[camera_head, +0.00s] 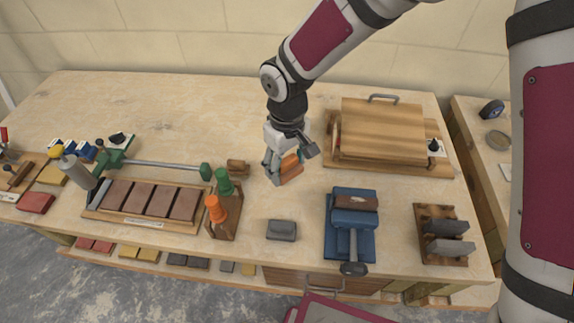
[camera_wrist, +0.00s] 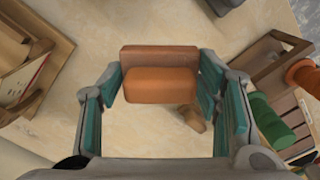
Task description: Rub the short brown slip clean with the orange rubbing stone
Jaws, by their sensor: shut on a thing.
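My gripper (camera_head: 282,166) is shut on the orange rubbing stone (camera_head: 290,168) and holds it over the middle of the bench. In the wrist view the orange stone (camera_wrist: 160,86) sits between the teal finger pads, with a browner part along its far side. A short brown slip (camera_head: 356,202) lies across the top of the blue vise (camera_head: 338,247), to the right of and nearer than my gripper. The stone and this slip are well apart. Any marks on the slip are too small to tell. The slip is out of the wrist view.
A small brown block (camera_head: 238,167) stands left of my gripper. A rack with green and orange bottles (camera_head: 227,222), a tray of brown slabs (camera_head: 118,217) and a grey block (camera_head: 281,230) lie nearer. A wooden board (camera_head: 382,130) is behind right; a rack (camera_head: 429,216) stands right.

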